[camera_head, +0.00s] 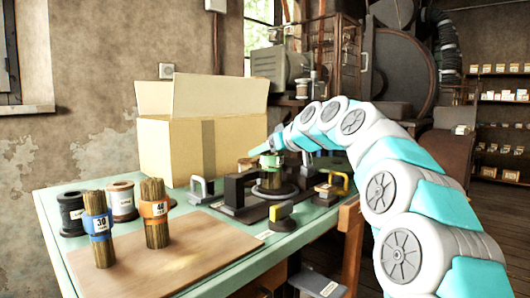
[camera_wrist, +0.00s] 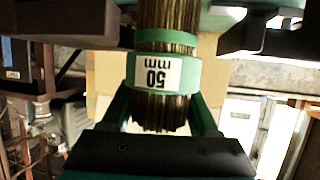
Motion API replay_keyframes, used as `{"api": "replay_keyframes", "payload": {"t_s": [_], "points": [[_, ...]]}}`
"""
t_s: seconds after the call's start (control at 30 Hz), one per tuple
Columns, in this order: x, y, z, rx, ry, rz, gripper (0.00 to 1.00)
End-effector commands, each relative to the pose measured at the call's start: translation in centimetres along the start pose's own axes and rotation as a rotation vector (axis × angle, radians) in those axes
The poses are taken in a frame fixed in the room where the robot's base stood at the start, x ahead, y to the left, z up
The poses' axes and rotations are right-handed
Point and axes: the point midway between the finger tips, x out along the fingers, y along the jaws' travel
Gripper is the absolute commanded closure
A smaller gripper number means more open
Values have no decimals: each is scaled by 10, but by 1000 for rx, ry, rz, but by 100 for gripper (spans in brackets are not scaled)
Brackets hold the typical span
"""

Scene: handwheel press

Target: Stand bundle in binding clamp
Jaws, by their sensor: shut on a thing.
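The bundle (camera_head: 271,181) of brown rods has a green band and stands about upright between the dark blocks of the black binding clamp (camera_head: 234,190). In the wrist view the bundle (camera_wrist: 166,110) shows a "50 mm" label, upside down. My gripper (camera_head: 268,156) is at the bundle's upper part. In the wrist view its green fingers (camera_wrist: 163,100) are shut on the bundle, one on each side. Dark blocks, seemingly the clamp's, stand left and right of the bundle with gaps between. The bundle's foot is hidden, so I cannot tell whether it rests on the clamp.
Bundles with a blue "30" band (camera_head: 99,226) and an orange "40" band (camera_head: 155,212) stand on a wooden board (camera_head: 190,255). Spools (camera_head: 121,200) are behind them. A cardboard box (camera_head: 180,150) stands at the back. A grey-handled tool (camera_head: 201,190) is left of the clamp.

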Motion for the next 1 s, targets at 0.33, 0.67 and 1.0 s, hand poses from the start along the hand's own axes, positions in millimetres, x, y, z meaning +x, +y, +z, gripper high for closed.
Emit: {"api": "replay_keyframes", "payload": {"t_s": [0.33, 0.67, 1.0], "points": [[1, 0, 3, 1, 0, 0, 26], [1, 0, 3, 1, -1, 0, 9], [-11, 0, 0, 1, 1, 0, 9]]}}
